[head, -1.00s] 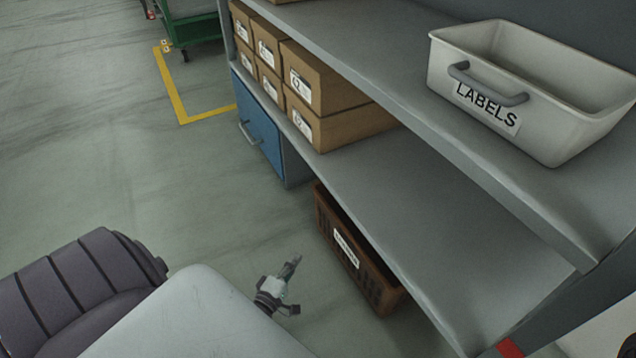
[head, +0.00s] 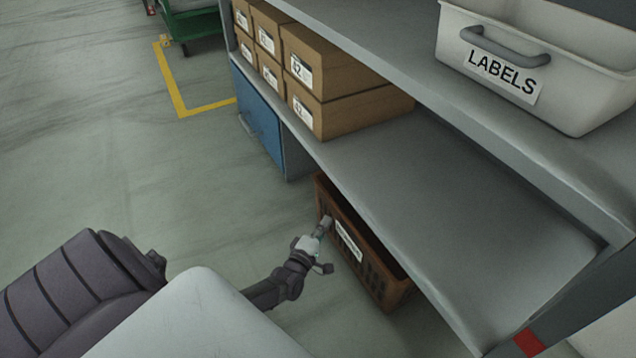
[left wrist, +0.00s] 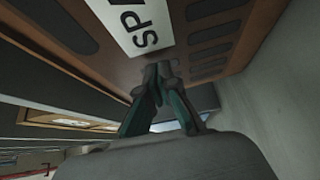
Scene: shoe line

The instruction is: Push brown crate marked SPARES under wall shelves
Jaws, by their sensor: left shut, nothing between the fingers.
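The brown slatted crate (head: 372,276) stands on the floor, mostly beneath the lower shelf (head: 440,200), with its labelled front face showing. Its white label (head: 349,241) is too small to read in the head view; in the left wrist view the label (left wrist: 140,22) shows "SPA" in part. My left gripper (head: 325,224) is shut and empty, its tips at the crate's front face beside the label. In the left wrist view the closed fingertips (left wrist: 158,68) are at or very near the crate face (left wrist: 205,30); contact is hard to tell. My right gripper is not in view.
Boxes (head: 330,80) sit on the lower shelf. A grey LABELS bin (head: 570,95) is on the upper shelf. A blue cabinet (head: 258,118) stands left of the crate. The floor (head: 130,170) in front is clear, with yellow tape (head: 176,92) farther off.

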